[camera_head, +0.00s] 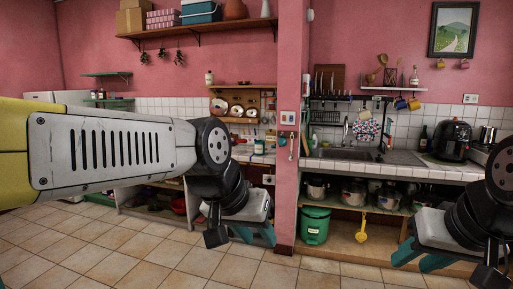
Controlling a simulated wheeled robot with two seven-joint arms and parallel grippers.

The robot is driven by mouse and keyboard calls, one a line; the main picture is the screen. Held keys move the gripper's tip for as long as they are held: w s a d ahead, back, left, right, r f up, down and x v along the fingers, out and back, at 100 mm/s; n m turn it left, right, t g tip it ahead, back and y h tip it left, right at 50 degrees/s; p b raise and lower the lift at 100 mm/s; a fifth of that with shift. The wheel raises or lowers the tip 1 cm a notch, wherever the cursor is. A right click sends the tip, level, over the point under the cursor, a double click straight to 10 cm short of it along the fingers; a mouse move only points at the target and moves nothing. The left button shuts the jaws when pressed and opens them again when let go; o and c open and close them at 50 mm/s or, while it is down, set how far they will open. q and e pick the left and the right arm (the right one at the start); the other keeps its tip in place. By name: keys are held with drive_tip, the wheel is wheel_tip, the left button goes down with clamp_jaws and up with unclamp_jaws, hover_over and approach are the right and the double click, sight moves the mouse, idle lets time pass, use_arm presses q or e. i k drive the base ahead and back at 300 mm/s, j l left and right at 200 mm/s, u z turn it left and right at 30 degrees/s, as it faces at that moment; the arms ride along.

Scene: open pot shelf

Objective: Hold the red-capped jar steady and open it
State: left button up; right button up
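No jar with a clearly red cap can be made out. A small pale container (259,147) stands on the tiled counter left of the pink pillar, too small to tell its cap. My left gripper (255,235) hangs low in front of the pillar's left side, with its teal fingers apart and nothing seen between them. My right gripper (420,257) is at the lower right, in front of the low shelf, with its teal fingers apart and no object seen in it. Both grippers are well in front of the counters. My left forearm hides part of the left counter.
A pink pillar (291,120) divides the two counters. The right counter (390,168) has a sink and a black appliance (452,139). Under it, pots (354,192) stand on an open shelf, with a green bucket (315,225) below. The tiled floor (130,250) in front is clear.

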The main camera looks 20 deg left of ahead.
sight(242, 149)
drive_tip(key=i+j+u, duration=0.9)
drive_tip(key=i+u, duration=0.3)
drive_tip(key=i, duration=0.2)
drive_tip(key=i+j, duration=0.1)
drive_tip(key=i, duration=0.55)
drive_tip(key=i+j, duration=0.15)
drive_tip(key=i, duration=0.5)
drive_tip(key=i+j+z, duration=0.15)
drive_tip(key=i+z, duration=0.3)
drive_tip(key=i+j+z, duration=0.3)
drive_tip(key=z, duration=0.2)
drive_tip(key=i+j+z, duration=0.65)
drive_tip(key=j, duration=0.15)
drive_tip(key=i+j+z, duration=0.2)
drive_tip(key=j, duration=0.15)
drive_tip(key=i+j+z, duration=0.2)
drive_tip(key=j, duration=0.2)
drive_tip(key=j+z, duration=0.2)
drive_tip(key=j, duration=0.25)
drive_tip(key=i+j+z, duration=0.2)
drive_tip(key=j, duration=0.25)
drive_tip(key=k+l, duration=0.05)
